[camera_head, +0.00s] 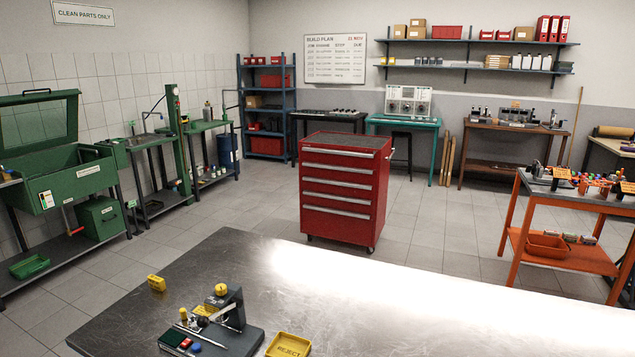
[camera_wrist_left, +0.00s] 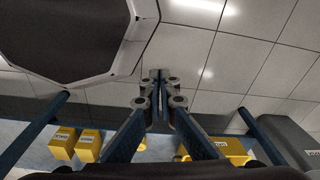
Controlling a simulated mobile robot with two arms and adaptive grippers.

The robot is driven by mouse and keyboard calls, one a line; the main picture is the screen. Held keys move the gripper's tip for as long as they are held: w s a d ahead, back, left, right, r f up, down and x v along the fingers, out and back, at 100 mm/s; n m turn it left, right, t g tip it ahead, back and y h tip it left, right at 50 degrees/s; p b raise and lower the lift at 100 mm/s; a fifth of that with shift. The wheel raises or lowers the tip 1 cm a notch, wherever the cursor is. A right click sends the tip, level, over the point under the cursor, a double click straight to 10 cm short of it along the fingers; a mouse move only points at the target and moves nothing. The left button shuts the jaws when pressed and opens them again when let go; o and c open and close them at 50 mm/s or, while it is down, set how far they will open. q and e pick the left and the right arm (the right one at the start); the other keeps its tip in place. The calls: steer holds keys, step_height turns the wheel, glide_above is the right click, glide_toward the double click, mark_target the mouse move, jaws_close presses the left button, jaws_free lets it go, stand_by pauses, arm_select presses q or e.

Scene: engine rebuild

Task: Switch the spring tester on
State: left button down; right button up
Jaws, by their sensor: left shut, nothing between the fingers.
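A small dark grey bench device (camera_head: 232,306) stands on the steel table, with an upright bracket, a yellow knob on top and green, red and blue pieces on its base. It may be the spring tester; its label and any switch position are too small to read. My left gripper (camera_wrist_left: 159,78) shows in the left wrist view, with its fingers together and nothing between them. No gripper shows in the head view, so I cannot tell how far it is from the device. My right gripper is out of view.
The steel table (camera_head: 400,305) is mostly bare on its right side. A yellow reject tray (camera_head: 288,345) and a yellow block (camera_head: 156,283) lie near the device. A red drawer cabinet (camera_head: 343,190) stands behind. Yellow labelled boxes (camera_wrist_left: 88,146) and blue posts show in the wrist view.

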arm_select(q)
steer(key=s+a+f, duration=0.1)
steer(key=s+f, duration=0.2)
steer(key=s, duration=0.2)
steer(key=shift+s, duration=0.15)
